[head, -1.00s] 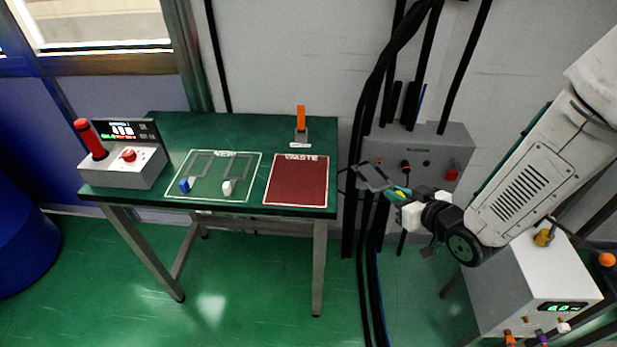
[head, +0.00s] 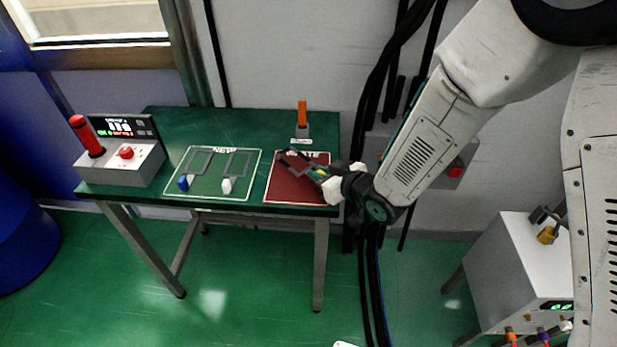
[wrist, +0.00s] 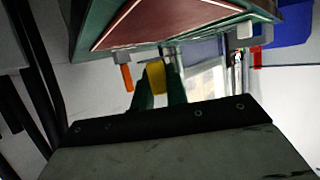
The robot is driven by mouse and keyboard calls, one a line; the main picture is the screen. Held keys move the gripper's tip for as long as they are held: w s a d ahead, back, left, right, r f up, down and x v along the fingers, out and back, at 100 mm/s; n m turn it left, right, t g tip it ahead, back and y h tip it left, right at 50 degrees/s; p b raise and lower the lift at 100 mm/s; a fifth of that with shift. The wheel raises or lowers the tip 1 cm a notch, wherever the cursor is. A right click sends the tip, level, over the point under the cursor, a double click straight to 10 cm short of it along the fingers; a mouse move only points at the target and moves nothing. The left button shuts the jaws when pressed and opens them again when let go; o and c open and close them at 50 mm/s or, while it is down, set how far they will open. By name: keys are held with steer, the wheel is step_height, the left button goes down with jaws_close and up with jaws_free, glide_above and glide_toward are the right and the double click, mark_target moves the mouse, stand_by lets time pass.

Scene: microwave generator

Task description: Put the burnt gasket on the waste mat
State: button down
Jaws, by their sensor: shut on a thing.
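The burnt gasket (head: 297,154) is a dark rectangular frame with a yellow tab. My gripper (head: 320,173) is shut on that tab, which shows between the fingers in the wrist view (wrist: 156,76). The gasket is over the back part of the red, white-edged waste mat (head: 284,190) at the table's right end. I cannot tell how high it is above the mat. The gripper partly covers the mat's right side. The mat also shows at the top of the wrist view (wrist: 165,22).
A control box (head: 120,165) with a red handle stands at the table's left end. An orange-topped post (head: 302,115) stands just behind the waste mat. Black cables hang beside the table.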

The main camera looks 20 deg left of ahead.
mark_target(315, 189)
steer(key=shift+w+a, duration=0.3)
steer(key=shift+a, duration=0.15)
steer(key=shift+w+a+f, duration=0.1)
steer(key=shift+a+f, duration=0.05)
steer(key=shift+f, duration=0.75)
steer(key=shift+w+a+f, duration=0.1)
steer(key=shift+f, duration=0.8)
steer(key=shift+f, duration=0.1)
steer(key=c, duration=1.4)
jaws_free()
steer(key=v, duration=1.2)
steer(key=shift+d, duration=0.1)
